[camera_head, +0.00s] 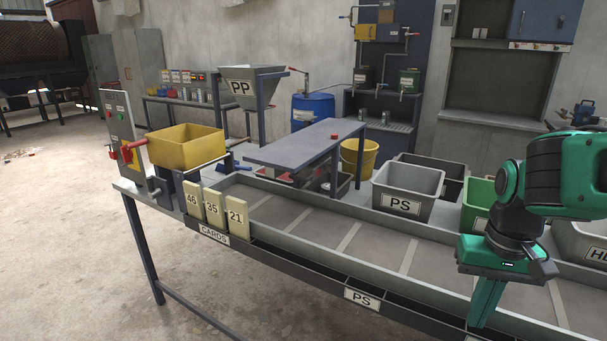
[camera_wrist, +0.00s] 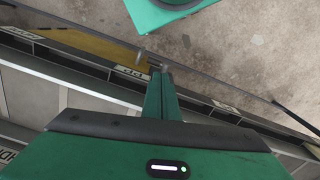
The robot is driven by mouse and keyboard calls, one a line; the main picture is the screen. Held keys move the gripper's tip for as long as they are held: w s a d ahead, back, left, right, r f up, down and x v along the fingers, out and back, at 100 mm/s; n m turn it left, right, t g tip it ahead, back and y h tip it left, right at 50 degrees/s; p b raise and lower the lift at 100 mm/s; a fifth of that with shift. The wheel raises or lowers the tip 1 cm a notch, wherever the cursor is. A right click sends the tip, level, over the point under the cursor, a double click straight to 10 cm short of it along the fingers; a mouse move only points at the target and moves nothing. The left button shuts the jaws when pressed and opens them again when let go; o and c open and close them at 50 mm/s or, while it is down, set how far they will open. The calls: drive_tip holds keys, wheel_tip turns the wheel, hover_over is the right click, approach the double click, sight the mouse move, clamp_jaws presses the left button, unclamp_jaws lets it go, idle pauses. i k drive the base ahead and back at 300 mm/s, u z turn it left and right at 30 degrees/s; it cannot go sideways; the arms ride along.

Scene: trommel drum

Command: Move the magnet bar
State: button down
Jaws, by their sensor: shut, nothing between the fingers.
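My gripper (camera_head: 478,322) is at the right of the head view, with its green fingers pointing down over the front edge of the sorting bench (camera_head: 375,243). The fingers are together and hold nothing. In the wrist view the closed fingers (camera_wrist: 160,74) reach toward the bench's front edge, close to a small shiny metal part (camera_wrist: 145,57). I cannot tell whether that part touches the fingers or what it belongs to. I cannot pick out the magnet bar with certainty in either view.
Numbered yellow cards (camera_head: 212,207) stand at the bench's left, before a yellow hopper (camera_head: 185,146). A grey PS bin (camera_head: 406,190) and a green bin (camera_head: 478,200) stand behind the trough. A raised blue-grey table (camera_head: 295,147) is farther back. Floor (camera_head: 75,220) at left is open.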

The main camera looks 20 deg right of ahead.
sight(312, 172)
drive_tip(key=z, duration=1.45)
drive_tip(key=k, duration=1.1)
drive_tip(key=u, duration=1.15)
drive_tip(key=i, duration=1)
